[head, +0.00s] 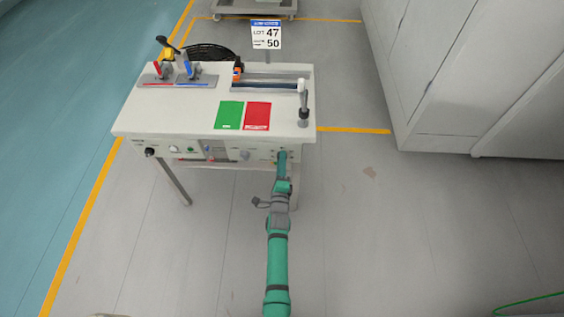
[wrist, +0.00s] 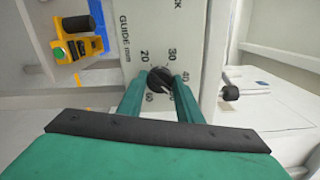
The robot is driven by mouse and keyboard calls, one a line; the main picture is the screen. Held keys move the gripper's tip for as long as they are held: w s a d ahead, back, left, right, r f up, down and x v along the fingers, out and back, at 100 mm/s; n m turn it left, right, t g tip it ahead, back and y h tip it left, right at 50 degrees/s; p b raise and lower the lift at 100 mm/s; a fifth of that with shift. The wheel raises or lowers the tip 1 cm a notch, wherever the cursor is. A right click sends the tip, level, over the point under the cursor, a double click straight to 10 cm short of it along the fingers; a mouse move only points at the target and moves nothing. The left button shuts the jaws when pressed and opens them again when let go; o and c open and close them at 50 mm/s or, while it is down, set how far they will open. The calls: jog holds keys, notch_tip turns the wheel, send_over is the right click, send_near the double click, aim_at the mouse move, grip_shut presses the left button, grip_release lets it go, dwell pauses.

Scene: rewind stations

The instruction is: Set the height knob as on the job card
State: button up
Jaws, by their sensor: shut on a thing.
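The job card (head: 267,35) stands behind the table and reads LOT 47, with 50 on the line below; that line's small label is unreadable. My gripper (head: 283,157) is at the right end of the bench's front panel (head: 225,152). In the wrist view, my gripper (wrist: 160,84) is shut on a round black knob (wrist: 159,76), one finger on each side. The panel beside it reads GUIDE mm, with 20, 30, 40 and 60 visible around the knob. A light pointer mark faces lower right, roughly past 40; its exact setting is unclear and the fingers cover part of the scale.
The bench top (head: 190,115) carries a green card (head: 229,115), a red card (head: 257,116), red and blue levers at left and a slide rail (head: 265,86). Other controls line the front panel. White cabinets (head: 440,75) stand at right. The floor around my arm is clear.

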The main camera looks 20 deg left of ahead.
jog(key=shift+d+m, duration=0.1)
jog(key=shift+m, duration=1.2)
jog(key=shift+w, duration=0.1)
jog(key=o, duration=1)
jog(key=shift+o, duration=0.2)
jog(key=v, duration=1.1)
